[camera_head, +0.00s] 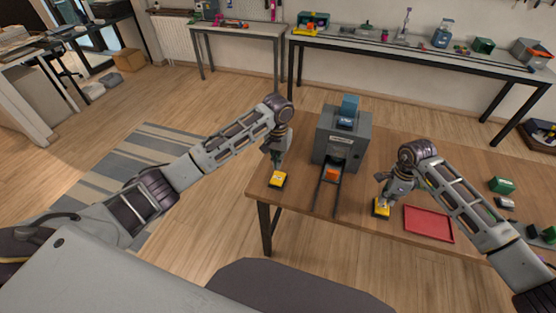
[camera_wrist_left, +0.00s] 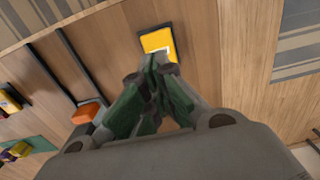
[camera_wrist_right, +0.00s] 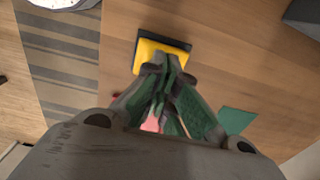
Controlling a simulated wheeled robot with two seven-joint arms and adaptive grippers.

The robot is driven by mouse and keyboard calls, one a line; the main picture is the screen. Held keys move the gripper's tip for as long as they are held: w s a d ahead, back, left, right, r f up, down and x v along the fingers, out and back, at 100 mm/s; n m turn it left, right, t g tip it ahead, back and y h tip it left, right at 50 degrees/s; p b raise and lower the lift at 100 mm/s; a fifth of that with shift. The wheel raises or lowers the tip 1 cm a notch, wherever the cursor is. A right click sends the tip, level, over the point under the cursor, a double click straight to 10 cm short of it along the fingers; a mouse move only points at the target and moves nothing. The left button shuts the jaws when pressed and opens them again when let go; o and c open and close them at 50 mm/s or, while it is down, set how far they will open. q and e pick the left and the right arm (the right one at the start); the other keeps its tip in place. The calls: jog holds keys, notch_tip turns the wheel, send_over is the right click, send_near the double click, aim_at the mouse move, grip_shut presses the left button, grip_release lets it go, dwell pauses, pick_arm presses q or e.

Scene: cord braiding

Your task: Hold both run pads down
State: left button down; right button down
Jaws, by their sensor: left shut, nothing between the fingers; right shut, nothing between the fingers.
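Two run pads with yellow tops and dark bases lie on the wooden table. The left pad (camera_head: 277,181) also shows in the left wrist view (camera_wrist_left: 154,40), and the right pad (camera_head: 381,211) in the right wrist view (camera_wrist_right: 150,50). My left gripper (camera_head: 277,167) is shut and empty, pointing down at the left pad; its fingertips (camera_wrist_left: 152,72) overlap the pad's near edge. My right gripper (camera_head: 383,199) is shut and empty, its fingertips (camera_wrist_right: 167,64) over the yellow top of the right pad. I cannot tell whether either pad is touched or pressed down.
A grey machine (camera_head: 325,142) with a blue top part stands between the arms. An orange block (camera_head: 332,174) sits on its dark rails. A red tray (camera_head: 428,223) lies right of the right pad. Green and grey items (camera_head: 502,185) are at the table's right.

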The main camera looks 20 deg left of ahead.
aim_at(278, 178)
pick_arm(q)
jog(key=shift+f, duration=3.45)
jog(key=shift+f, duration=0.9)
pick_arm(e)
jog(key=shift+f, duration=0.15)
jog(key=shift+f, duration=1.6)
jog(key=shift+r, duration=3.55)
